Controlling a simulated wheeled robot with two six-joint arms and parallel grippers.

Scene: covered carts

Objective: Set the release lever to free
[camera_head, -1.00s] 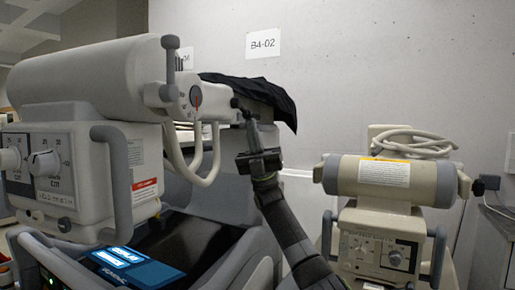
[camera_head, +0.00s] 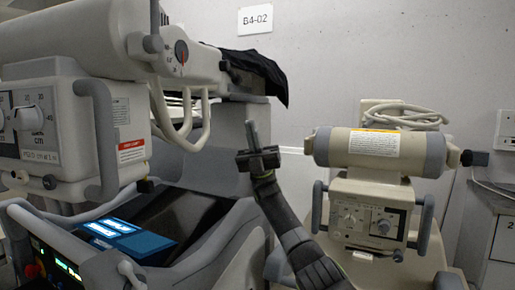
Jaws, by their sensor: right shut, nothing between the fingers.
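A grey upright lever (camera_head: 155,38) stands on the end of the large cream housing of the left cart, its top cut off by the frame. Beside it is a round dial (camera_head: 181,53) with a red line; its small lettering is unreadable. I cannot tell for sure which of these is the release lever. My right gripper (camera_head: 252,135) points upward, right of and below the dial, in front of the left cart's grey end. Its fingers are together with nothing between them, and it appears clear of the lever and dial. My left gripper is out of view.
Black cloth (camera_head: 257,75) hangs over the back of the left cart's arm. A second cart (camera_head: 375,148) stands at right, with a narrow gap between.

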